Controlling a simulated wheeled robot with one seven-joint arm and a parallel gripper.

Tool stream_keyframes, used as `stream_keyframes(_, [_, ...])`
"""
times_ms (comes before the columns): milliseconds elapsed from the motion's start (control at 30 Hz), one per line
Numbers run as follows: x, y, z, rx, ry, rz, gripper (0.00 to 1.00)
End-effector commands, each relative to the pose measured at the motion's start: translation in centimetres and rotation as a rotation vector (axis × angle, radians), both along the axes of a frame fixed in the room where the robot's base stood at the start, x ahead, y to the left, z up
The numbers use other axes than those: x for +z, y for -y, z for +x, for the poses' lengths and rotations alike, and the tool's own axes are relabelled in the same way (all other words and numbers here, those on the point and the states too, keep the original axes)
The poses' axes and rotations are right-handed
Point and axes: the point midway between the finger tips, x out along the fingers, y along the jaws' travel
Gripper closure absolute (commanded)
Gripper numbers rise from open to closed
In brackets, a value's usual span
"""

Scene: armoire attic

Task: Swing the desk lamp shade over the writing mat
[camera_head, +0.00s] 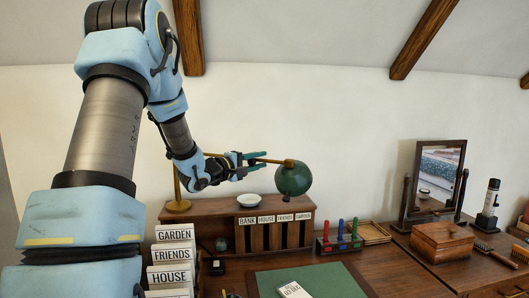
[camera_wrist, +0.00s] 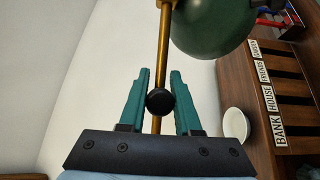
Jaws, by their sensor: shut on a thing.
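The desk lamp has a green round shade (camera_head: 293,179) on a brass arm (camera_head: 272,161), with its brass foot (camera_head: 178,206) on the cabinet top at the left. The shade hangs above the right part of the labelled cabinet, and it also shows at the top of the wrist view (camera_wrist: 212,25). My gripper (camera_head: 257,160) is shut on the black knob (camera_wrist: 159,102) of the lamp arm, one teal finger on each side. The green writing mat (camera_head: 335,280) lies on the desk below and in front of the shade. A white card (camera_head: 294,289) lies on it.
The cabinet (camera_head: 275,237) has labelled slots and a white bowl (camera_head: 248,200) on top, below my gripper. Letter holders (camera_head: 175,254) stand at left. Coloured stamps (camera_head: 340,235), a mirror (camera_head: 437,180) and a wooden box (camera_head: 441,244) are at right.

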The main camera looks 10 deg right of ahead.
Motion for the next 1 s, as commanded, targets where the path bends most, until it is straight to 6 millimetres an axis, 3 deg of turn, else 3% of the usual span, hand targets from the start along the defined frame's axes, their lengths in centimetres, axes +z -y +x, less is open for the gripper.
stream_keyframes(300, [0.1,-2.5,-2.9,-0.106,-0.001,0.0,1.0])
stream_keyframes(767, [-0.1,-2.7,-3.3,-0.123,0.0,0.001,1.0])
stream_keyframes(800, [0.0,-2.7,-3.3,-0.122,0.0,0.001,0.66])
stream_keyframes(1000, [0.0,-2.7,-3.3,-0.122,0.001,0.0,0.43])
